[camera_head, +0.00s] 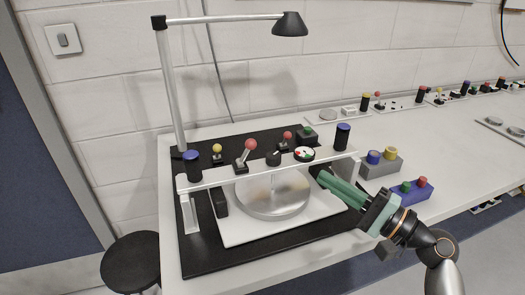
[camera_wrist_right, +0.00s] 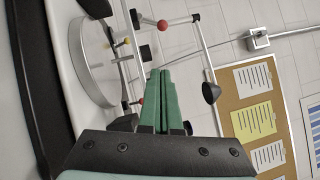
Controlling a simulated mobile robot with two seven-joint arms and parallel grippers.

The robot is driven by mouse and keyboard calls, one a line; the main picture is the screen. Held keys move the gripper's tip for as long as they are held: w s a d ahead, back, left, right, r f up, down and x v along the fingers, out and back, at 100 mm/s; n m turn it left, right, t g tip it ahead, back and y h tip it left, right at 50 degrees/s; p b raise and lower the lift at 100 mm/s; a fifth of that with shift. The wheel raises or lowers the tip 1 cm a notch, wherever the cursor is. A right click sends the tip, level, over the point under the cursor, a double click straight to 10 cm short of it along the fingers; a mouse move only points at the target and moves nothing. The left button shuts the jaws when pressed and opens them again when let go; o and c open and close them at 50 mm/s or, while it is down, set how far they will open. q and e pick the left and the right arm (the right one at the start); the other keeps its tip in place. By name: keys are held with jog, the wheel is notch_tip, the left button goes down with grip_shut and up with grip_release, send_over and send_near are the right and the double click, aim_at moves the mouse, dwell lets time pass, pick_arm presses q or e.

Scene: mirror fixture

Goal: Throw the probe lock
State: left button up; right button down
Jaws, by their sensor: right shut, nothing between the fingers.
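A mirror fixture has a white bridge (camera_head: 225,175) over a round silver disc (camera_head: 272,196). On or behind the bridge are a lever with a large red ball (camera_head: 251,144), a yellow-ball lever (camera_head: 216,148), a smaller red-ball lever (camera_head: 287,135), a black knob (camera_head: 274,158) and a dial gauge (camera_head: 304,154). I cannot tell which is the probe lock. My right gripper (camera_head: 323,178) has green fingers, shut and empty, at the bridge's right end, below the gauge. In the right wrist view its fingertips (camera_wrist_right: 161,72) point toward the fixture. My left gripper is not in view.
Blue-capped posts (camera_head: 191,167) (camera_head: 343,134) stand at both bridge ends. A lamp (camera_head: 289,25) arches over the back. Grey (camera_head: 381,167) and blue (camera_head: 410,193) button boxes sit right of the fixture, near my right arm. A black stool (camera_head: 130,262) stands at lower left.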

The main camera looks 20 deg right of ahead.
aim_at(247, 151)
pick_arm(q)
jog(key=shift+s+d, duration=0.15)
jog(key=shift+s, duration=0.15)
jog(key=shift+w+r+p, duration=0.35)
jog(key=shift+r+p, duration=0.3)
jog(key=shift+p, duration=0.25)
pick_arm(e)
jog(key=s+a+r+x, duration=0.1)
jog(key=a+x, duration=0.1)
jog(key=x, duration=1)
jog(key=shift+a, duration=0.35)
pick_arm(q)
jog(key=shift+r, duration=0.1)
